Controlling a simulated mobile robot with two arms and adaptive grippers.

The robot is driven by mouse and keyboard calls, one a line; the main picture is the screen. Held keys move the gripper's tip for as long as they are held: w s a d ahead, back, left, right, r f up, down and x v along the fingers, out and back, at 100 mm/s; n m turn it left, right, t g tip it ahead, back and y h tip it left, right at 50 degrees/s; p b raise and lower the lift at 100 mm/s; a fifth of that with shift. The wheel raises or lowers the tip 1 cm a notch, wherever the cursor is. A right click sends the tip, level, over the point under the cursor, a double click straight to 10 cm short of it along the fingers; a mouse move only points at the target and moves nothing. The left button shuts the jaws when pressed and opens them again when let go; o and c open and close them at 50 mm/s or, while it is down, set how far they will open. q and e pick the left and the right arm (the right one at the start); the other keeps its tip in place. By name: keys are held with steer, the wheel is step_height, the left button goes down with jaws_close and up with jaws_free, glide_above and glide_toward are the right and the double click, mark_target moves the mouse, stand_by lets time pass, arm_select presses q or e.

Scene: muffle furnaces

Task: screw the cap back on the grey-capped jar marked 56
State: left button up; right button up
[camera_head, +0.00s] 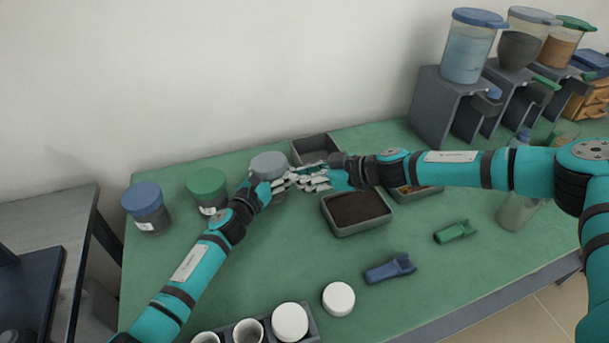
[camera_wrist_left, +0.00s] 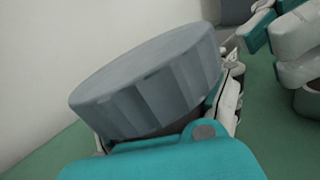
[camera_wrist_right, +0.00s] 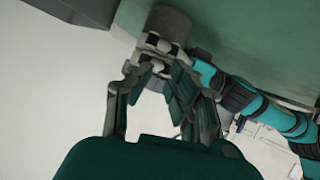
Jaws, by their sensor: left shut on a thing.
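The grey-capped jar (camera_head: 269,164) is at the back of the green table, right of the green-capped jar. Its wide ribbed grey cap (camera_wrist_left: 150,85) sits on top of the dark jar body in the left wrist view; how tight it is I cannot tell. No number is readable. My left gripper (camera_head: 266,184) is shut on the jar below the cap and hides most of the body. My right gripper (camera_head: 306,179) points at the jar from the right, with its fingertips close beside the left gripper and no cap seen in it. Its finger gap is unclear.
A blue-capped jar (camera_head: 146,207) and a green-capped jar (camera_head: 208,191) stand left. An empty grey tray (camera_head: 316,147) and a tray of dark powder (camera_head: 357,229) lie near the right gripper. Blue (camera_head: 390,269) and green (camera_head: 456,232) scoops and a white lid (camera_head: 338,299) lie in front.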

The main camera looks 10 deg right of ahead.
steer(key=shift+w+a+f, duration=0.1)
steer(key=shift+a, duration=0.1)
steer(key=shift+w+a+f, duration=0.3)
steer(key=shift+a, duration=0.2)
steer(key=shift+a+f, duration=0.15)
steer(key=shift+a, duration=0.05)
arm_select(q)
steer(key=shift+s, duration=0.1)
arm_select(e)
steer(key=v, duration=0.4)
steer(key=shift+w, duration=0.1)
stand_by(0.3)
arm_select(q)
steer(key=o, duration=2)
